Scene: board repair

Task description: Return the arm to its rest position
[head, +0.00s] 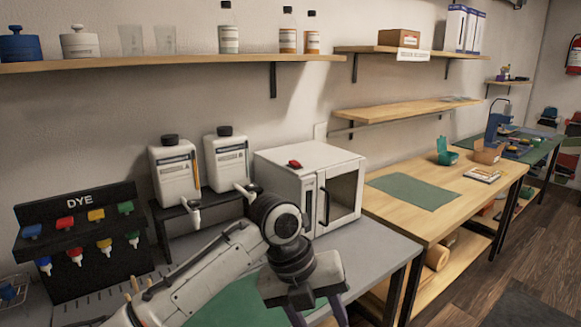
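My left arm (205,275) comes in from the lower left and reaches over the grey workbench (375,245). Its gripper (316,317) points down at the bottom edge of the head view, in front of the white oven-like box (290,165). The two dark fingers stand apart, and I see nothing held between them. The fingertips are cut off by the frame's edge. My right arm and gripper are not in view.
A black dye rack (85,275) with coloured clips and bottles stands at left. Two white jugs (175,175) sit on a black stand beside the box. A green mat (235,305) lies under my arm. A wooden table (455,215) stands to the right.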

